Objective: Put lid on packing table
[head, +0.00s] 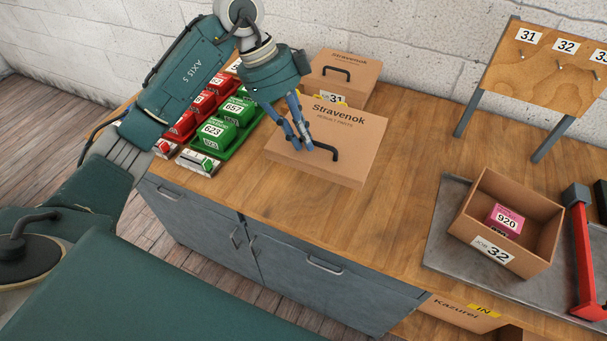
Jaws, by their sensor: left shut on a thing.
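A brown cardboard lid (355,130) printed "Stravenok", with a dark handle (322,148) on top, is in the upper middle of the head view. It lies flat over the wooden packing table (280,205), near its front edge. I cannot tell whether its underside touches the wood. My left gripper (305,143) reaches down from above and is shut on the lid's handle. My right gripper is out of view.
Behind the lid stands a closed "Stravenok" box (350,75) labelled 31. Green bins (236,108) and red bins (205,97) stand to the left. At right, an open box (543,237) labelled 32 holds a pink carton (504,219). Bare wood lies between.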

